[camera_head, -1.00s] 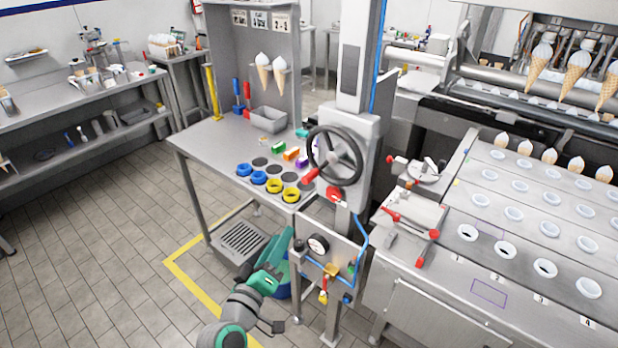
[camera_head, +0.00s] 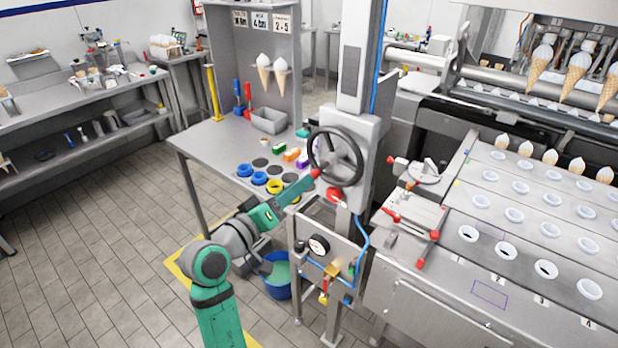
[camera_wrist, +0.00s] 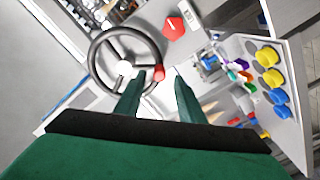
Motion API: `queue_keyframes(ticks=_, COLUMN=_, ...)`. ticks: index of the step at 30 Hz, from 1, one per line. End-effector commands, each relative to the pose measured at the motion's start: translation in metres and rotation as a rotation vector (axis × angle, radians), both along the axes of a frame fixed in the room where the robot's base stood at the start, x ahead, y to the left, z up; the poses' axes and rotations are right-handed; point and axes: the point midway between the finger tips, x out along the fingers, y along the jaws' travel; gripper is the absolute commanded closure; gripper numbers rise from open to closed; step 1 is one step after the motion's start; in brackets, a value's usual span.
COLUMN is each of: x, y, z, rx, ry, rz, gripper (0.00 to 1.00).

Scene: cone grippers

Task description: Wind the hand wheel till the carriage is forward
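The hand wheel (camera_head: 361,160) is a dark ring with spokes on a grey housing of the upright column; it also shows in the wrist view (camera_wrist: 97,48). Its red handle (camera_head: 316,173) is at the lower left of the rim. In the wrist view the handle (camera_wrist: 158,73) shows just ahead of the gap between my fingertips. My gripper (camera_wrist: 158,86) is open, its two green fingers apart on either side of the handle's line. In the head view my gripper (camera_head: 306,182) reaches up to the handle from the lower left. I cannot tell which part is the carriage.
A red part (camera_head: 336,194) sits just below the wheel. A grey table (camera_head: 205,140) with blue and yellow rings is left of the wheel. A gauge panel (camera_head: 318,244) and a blue bucket (camera_head: 278,288) are below. A steel machine with cup holes (camera_head: 520,245) stands right.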

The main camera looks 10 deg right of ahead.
Motion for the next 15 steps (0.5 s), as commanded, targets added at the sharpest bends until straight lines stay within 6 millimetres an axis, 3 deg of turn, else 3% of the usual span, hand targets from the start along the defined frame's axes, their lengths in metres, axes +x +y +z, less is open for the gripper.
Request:
queue_keyframes(ticks=6, x=0.02, y=-0.029, z=0.0, rx=0.001, ry=0.0, rz=-0.005, gripper=0.64)
queue_keyframes(ticks=15, x=0.03, y=-0.041, z=-0.001, rx=0.001, ry=0.0, rz=-0.002, gripper=0.64)
